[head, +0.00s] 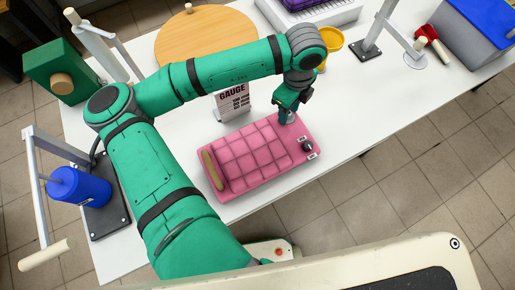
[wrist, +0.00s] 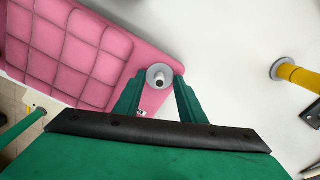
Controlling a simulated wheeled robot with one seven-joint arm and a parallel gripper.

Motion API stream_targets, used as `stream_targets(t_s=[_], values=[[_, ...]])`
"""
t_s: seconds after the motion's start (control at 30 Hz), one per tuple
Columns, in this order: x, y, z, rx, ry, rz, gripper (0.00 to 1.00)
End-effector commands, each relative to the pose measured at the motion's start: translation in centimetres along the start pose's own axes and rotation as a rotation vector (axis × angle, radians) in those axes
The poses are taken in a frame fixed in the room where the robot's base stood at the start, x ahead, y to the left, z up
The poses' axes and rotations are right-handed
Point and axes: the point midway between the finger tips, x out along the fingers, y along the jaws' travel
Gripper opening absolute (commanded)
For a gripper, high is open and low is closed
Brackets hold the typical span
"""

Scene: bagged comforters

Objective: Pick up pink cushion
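The pink cushion (head: 245,155) is a quilted pad lying flat on the white table, with a tan strip at its left end and small fittings at its right end. In the wrist view the cushion (wrist: 75,50) fills the upper left. My gripper (head: 287,112) is low over the cushion's upper right corner. In the wrist view its two fingers (wrist: 159,84) stand apart on either side of a round grey knob (wrist: 158,76) at the cushion's edge. Narrow gaps seem to show beside the knob. The arm hides part of the table left of the cushion.
A GAUGE sign (head: 233,103) stands just behind the cushion. A round wooden board (head: 200,38), a yellow cup (head: 331,40), a metal stand (head: 368,48) and a blue cylinder on a stand (head: 82,187) are around. The table right of the cushion is clear.

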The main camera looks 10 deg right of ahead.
Motion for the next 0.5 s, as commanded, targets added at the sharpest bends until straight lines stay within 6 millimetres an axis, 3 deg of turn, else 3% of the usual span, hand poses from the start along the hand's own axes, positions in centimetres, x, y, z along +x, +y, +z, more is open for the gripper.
stream_targets(t_s=[0.07, 0.2, 0.5], values=[[-0.01, 0.00, 0.00, 0.000, 0.000, 0.000, 0.32], [-0.03, 0.01, 0.00, 0.000, 0.000, 0.000, 0.00], [-0.04, 0.01, 0.00, 0.000, 0.000, 0.000, 0.00]])
